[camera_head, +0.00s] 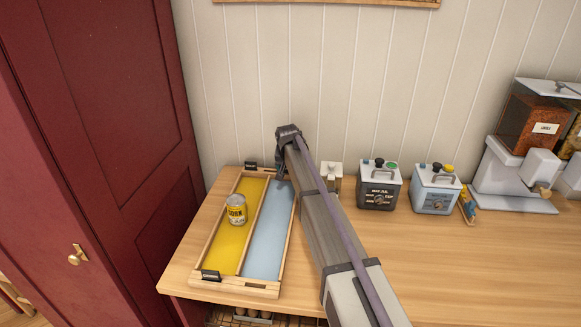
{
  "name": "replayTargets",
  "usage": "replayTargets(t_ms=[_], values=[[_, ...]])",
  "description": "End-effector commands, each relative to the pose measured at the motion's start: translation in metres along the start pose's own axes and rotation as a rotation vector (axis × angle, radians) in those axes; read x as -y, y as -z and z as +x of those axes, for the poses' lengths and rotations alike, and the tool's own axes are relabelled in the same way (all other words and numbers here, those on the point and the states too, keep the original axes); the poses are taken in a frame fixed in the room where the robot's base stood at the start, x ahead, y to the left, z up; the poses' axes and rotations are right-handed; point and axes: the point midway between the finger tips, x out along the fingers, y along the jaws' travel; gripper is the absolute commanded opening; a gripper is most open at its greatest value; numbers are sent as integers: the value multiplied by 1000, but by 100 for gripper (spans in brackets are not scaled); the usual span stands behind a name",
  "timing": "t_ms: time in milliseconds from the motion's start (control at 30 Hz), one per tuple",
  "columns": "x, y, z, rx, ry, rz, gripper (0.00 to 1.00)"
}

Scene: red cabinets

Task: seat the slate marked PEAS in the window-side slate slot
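A wooden tray (284,262) lies on the counter with a yellow lane on the left and a pale blue lane on the right. Small dark slates stand at the yellow lane's near end (210,275) and far end (251,165); their lettering is too small to read. The blue lane's near end has a narrow dark slot (256,286) with no slate standing in it. My gripper (281,181) is low over the blue lane's far end, partly hidden by my arm. I cannot tell whether its fingers hold anything. No slate readable as PEAS shows.
Right of my arm are a small white device (332,178), two metal boxes with handles (379,185) (435,189) and dispensers (520,165). A red cabinet (95,130) borders the left. The right counter front is clear.

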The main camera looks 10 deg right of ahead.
Motion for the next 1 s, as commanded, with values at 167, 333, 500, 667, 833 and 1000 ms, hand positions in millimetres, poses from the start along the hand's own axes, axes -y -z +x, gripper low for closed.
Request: replayTargets(t_ms=[167, 333, 500, 667, 833, 1000], values=[[0, 3, -31, 0, 0, 0, 78], [0, 4, -77, 0, 0, 0, 78], [0, 2, -108, 0, 0, 0, 78], [0, 0, -108, 0, 0, 0, 78], [0, 0, -107, 0, 0, 0, 78], [0, 0, -107, 0, 0, 0, 78]])
